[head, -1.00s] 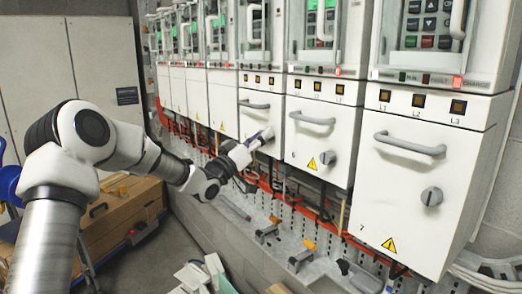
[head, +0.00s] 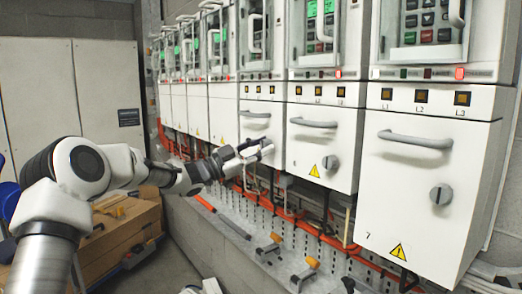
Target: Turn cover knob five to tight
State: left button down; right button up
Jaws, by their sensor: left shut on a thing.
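My left gripper (head: 262,148) is at the lower right of the fifth white cover (head: 258,120), the third from the right. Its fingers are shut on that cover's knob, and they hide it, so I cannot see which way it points. A grey bar handle (head: 254,114) crosses this cover above the gripper. The right gripper is not in view.
To the right, cover six has a grey knob (head: 330,163), and the cover marked 7 has another knob (head: 441,194). Bar handles stick out from both covers. Orange-red piping (head: 325,237) runs below. A wooden box (head: 130,232) stands at lower left.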

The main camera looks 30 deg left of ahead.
pick_arm(q)
jog(key=shift+m+g, duration=0.5)
jog(key=shift+m, duration=0.8)
jog(key=c, duration=0.9)
grip_release()
jog(key=shift+o, duration=0.2)
jog(key=shift+a, duration=0.1)
jog(key=v, duration=1.2)
